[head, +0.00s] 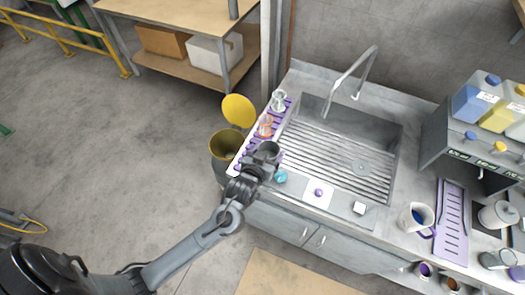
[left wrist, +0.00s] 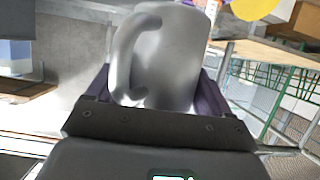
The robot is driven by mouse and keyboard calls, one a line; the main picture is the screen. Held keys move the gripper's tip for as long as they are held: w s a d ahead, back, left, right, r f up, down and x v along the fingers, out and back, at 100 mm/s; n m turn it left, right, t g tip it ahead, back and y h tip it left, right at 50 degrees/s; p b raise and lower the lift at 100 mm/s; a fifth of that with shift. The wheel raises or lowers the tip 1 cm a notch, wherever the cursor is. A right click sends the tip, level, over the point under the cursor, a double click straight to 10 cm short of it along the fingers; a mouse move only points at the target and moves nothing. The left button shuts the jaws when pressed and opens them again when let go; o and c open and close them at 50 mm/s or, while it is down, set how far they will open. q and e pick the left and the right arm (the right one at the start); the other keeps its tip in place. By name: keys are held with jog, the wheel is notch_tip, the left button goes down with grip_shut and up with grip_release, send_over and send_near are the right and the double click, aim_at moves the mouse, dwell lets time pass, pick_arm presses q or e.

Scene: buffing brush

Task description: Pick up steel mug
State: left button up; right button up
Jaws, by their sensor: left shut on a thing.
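My left gripper (head: 262,158) is at the left end of the sink counter, over or near the purple-pegged rack. It is shut on the steel mug (head: 270,149), a small grey cup seen partly behind the gripper. In the left wrist view the mug (left wrist: 175,60) fills the space between the purple finger pads (left wrist: 158,92), with its curved handle (left wrist: 122,60) to the left. Whether the mug touches the rack cannot be told. My right gripper is not in view.
A purple-and-white rack (head: 240,163) with glasses runs along the counter's left edge. A sink (head: 350,140) with a tall faucet (head: 350,75) lies to the right. A bin with a yellow lid (head: 239,110) stands left. Mugs (head: 415,217) and a dispenser (head: 480,130) are far right.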

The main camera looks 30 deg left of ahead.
aim_at(279, 149)
pick_arm(q)
jog(key=shift+d+r, duration=0.55)
jog(key=shift+d, duration=0.35)
jog(key=shift+s+d+r, duration=0.1)
jog(key=shift+d+r, duration=0.1)
jog(key=shift+d, duration=0.1)
jog(key=shift+d, duration=0.1)
jog(key=shift+r, duration=0.1)
dwell(0.5)
